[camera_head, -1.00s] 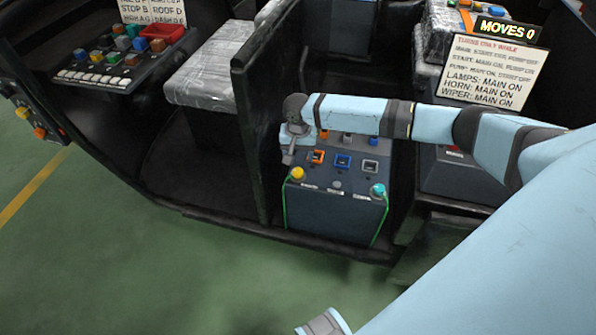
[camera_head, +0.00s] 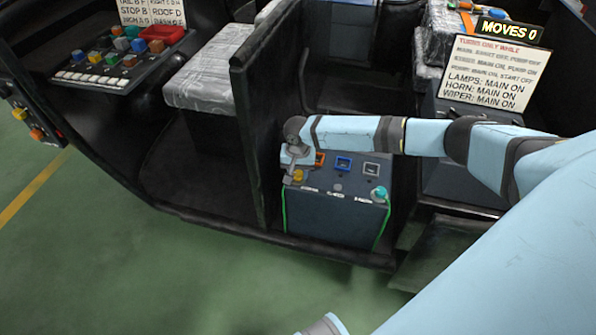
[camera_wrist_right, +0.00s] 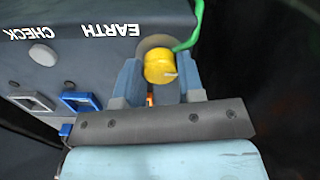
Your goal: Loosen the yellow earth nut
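The yellow earth nut (camera_head: 298,175) sits at the left of the dark control box's top panel, partly covered by my right gripper (camera_head: 290,172) in the head view. In the right wrist view, the round yellow nut (camera_wrist_right: 160,66) lies between the two blue-grey fingers of my right gripper (camera_wrist_right: 161,76), beside the word EARTH. The fingers are spread on either side of it, with little room; firm contact does not show. A green wire (camera_wrist_right: 190,30) runs from the nut. My left gripper is not in view.
The control box (camera_head: 335,220) carries a teal knob (camera_head: 378,194) at right and orange, blue and grey square switches behind. A dark upright panel (camera_head: 255,130) stands close on the left. A sign (camera_head: 492,75) stands at the right.

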